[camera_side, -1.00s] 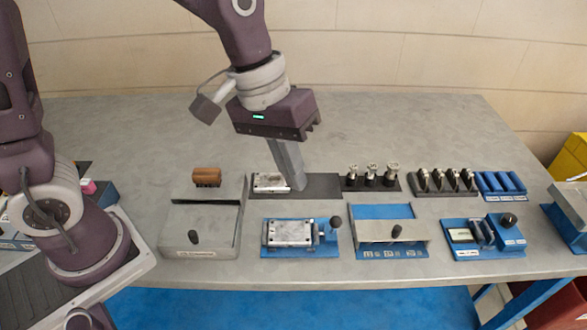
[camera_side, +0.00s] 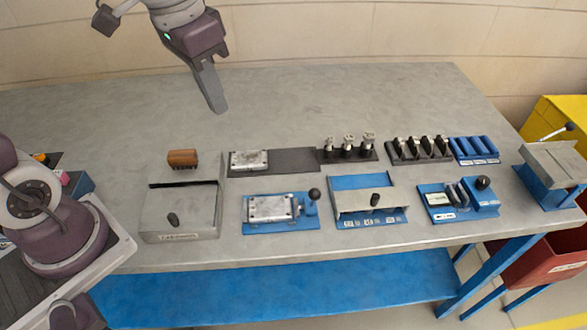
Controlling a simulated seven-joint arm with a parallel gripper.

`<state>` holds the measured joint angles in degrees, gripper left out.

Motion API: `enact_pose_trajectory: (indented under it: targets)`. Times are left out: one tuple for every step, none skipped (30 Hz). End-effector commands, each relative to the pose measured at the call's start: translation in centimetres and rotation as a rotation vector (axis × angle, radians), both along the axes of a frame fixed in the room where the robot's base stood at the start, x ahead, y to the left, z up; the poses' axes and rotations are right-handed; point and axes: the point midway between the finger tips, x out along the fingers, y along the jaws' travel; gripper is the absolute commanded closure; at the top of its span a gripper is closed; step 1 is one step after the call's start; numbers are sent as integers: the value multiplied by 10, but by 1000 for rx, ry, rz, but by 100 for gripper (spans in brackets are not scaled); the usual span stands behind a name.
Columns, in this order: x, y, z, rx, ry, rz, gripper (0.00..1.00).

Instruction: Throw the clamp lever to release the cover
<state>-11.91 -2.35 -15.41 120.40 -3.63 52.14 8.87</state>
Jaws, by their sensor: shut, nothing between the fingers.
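A blue clamp fixture (camera_side: 282,228) sits near the front of the bench, left of centre. A silver metal cover plate (camera_side: 268,208) lies flat on it. At its right end the clamp lever (camera_side: 314,194) stands up, with a dark ball knob on top. My gripper (camera_side: 217,106) is shut and empty. It hangs pointing down over the back part of the bench, behind and left of the fixture, well clear of the lever. Nothing hides the lever.
A similar silver plate (camera_side: 249,160) lies on a dark mat (camera_side: 292,161) behind the fixture. A grey box (camera_side: 182,219) with a knob stands left, a blue-based bracket (camera_side: 370,203) right. Several dark holders line the row behind. The bench's back area is clear.

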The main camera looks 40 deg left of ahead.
Motion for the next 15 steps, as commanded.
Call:
enact_pose_trajectory:
  targets:
    - [24,-5,-17,-42,61,-25,100]
    - [37,-9,-26,-71,90,-44,100]
    - [52,-14,-39,-114,124,-63,100]
    - [63,-17,-47,-146,145,-76,100]
    - [72,-20,-55,-176,161,-85,100]
    - [82,-24,-64,-213,181,-96,100]
    - [88,-26,-70,-237,191,-101,100]
    - [92,-27,-74,-258,199,-104,100]
    - [97,-29,-79,-278,207,-108,100]
    - [100,-30,-81,-290,210,-110,100]
    - [101,-31,-83,-297,213,-112,100]
    - [102,-32,-86,-303,214,-113,100]
    - [102,-33,-89,-304,215,-113,100]
    - [102,-34,-92,-305,216,-113,100]
    - [101,-36,-97,-303,218,-114,100]
